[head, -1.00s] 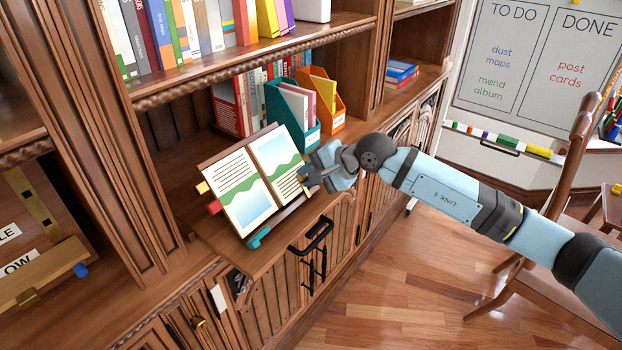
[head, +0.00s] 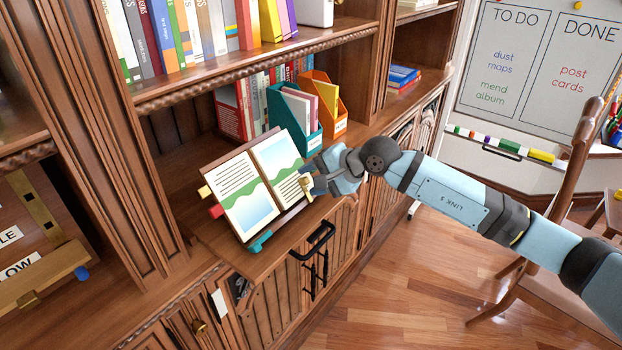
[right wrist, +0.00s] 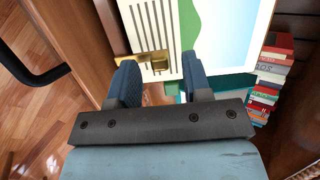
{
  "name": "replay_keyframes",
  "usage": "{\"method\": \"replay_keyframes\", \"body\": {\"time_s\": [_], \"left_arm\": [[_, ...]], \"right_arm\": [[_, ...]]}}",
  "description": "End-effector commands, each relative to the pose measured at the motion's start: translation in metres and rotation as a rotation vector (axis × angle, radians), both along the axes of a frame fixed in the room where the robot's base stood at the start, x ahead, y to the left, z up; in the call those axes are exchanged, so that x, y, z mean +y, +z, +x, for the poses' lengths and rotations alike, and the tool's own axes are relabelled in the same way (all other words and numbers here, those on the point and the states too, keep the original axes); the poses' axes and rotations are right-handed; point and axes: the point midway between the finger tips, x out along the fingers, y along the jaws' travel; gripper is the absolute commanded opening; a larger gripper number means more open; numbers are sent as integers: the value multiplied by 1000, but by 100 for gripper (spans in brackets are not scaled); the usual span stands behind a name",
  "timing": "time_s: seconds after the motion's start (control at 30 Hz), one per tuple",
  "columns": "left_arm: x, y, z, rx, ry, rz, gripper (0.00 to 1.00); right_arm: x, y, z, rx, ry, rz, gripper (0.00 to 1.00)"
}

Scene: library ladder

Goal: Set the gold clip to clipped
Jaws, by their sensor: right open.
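An open book (head: 253,190) with text and a green-and-blue picture leans on a stand on the pull-out shelf. The gold clip (head: 306,187) is at the book's right edge. It also shows in the right wrist view (right wrist: 152,60), over the page edge; whether it is clipped I cannot tell. My right gripper (head: 310,172) is beside that edge, close to the clip. In the right wrist view its two fingers (right wrist: 160,68) are apart, with the clip just beyond the gap, nearer the left finger. Contact is unclear. My left gripper is out of view.
A teal clip-like piece (head: 260,241) is at the stand's lower front. Yellow and red tabs (head: 215,211) stick out at the book's left. Teal and orange file holders (head: 293,118) stand behind. A black handle (head: 312,243) projects below the shelf. A chair stands at right.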

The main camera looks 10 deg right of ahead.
Motion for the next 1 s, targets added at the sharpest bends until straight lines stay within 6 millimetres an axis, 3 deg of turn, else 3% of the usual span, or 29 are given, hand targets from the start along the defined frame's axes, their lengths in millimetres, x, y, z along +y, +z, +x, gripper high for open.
{"method": "replay_keyframes", "body": {"time_s": [0.5, 0.7, 1.0], "left_arm": [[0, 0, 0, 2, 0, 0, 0], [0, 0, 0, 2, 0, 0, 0], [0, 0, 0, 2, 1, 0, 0]], "right_arm": [[-71, 60, -53, -2, -1, -3, 45], [-84, 71, -63, 0, 0, -2, 45], [-86, 73, -65, 0, 1, -1, 45]]}}
